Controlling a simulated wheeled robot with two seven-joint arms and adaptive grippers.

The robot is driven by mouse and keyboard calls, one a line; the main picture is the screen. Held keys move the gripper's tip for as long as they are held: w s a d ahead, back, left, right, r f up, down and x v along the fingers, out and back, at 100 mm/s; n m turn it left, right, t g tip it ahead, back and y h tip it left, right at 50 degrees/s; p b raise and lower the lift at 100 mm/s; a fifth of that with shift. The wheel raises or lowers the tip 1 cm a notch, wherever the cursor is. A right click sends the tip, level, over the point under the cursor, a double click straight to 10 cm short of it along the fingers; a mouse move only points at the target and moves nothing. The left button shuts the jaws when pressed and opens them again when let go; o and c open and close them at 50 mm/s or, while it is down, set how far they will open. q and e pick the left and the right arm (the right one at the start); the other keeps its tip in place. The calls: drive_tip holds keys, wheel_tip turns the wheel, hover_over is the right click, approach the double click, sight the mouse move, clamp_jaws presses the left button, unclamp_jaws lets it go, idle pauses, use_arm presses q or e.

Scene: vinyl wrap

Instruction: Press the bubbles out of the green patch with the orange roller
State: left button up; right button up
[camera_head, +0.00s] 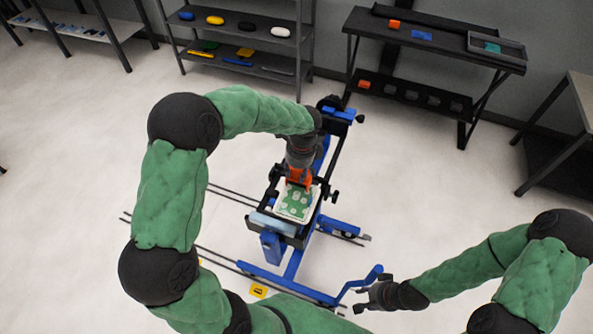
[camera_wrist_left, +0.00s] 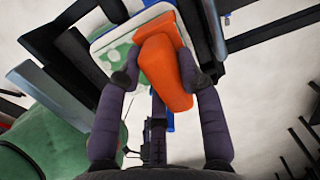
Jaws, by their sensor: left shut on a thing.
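The green patch (camera_head: 295,207) lies on a white panel held in the middle of a blue and black stand. Several pale round bubbles show on the patch. My left gripper (camera_head: 298,178) is shut on the orange roller (camera_head: 300,174) over the far part of the panel. In the left wrist view, the fingers of my left gripper (camera_wrist_left: 160,78) clasp the roller (camera_wrist_left: 168,75) from both sides, and it covers part of the green patch (camera_wrist_left: 117,55). I cannot tell whether the roller touches the patch. My right gripper (camera_head: 372,296) is near a blue crank, its jaws too small to read.
The blue and black stand (camera_head: 290,262) has knobs and a crank (camera_head: 370,277) on its right. Dark shelves (camera_head: 240,45) and a dark bench (camera_head: 440,40) with small coloured items stand at the back. The pale floor around the stand is mostly open.

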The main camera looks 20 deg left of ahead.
use_arm(q)
drive_tip(key=shift+f+b, duration=0.5)
drive_tip(key=shift+f, duration=0.25)
idle(0.7)
drive_tip(key=shift+s, duration=0.15)
drive_tip(key=shift+s, duration=1)
drive_tip(key=shift+s, duration=0.1)
drive_tip(key=shift+s, duration=1)
drive_tip(key=shift+s, duration=1.1)
drive_tip(key=shift+s, duration=0.1)
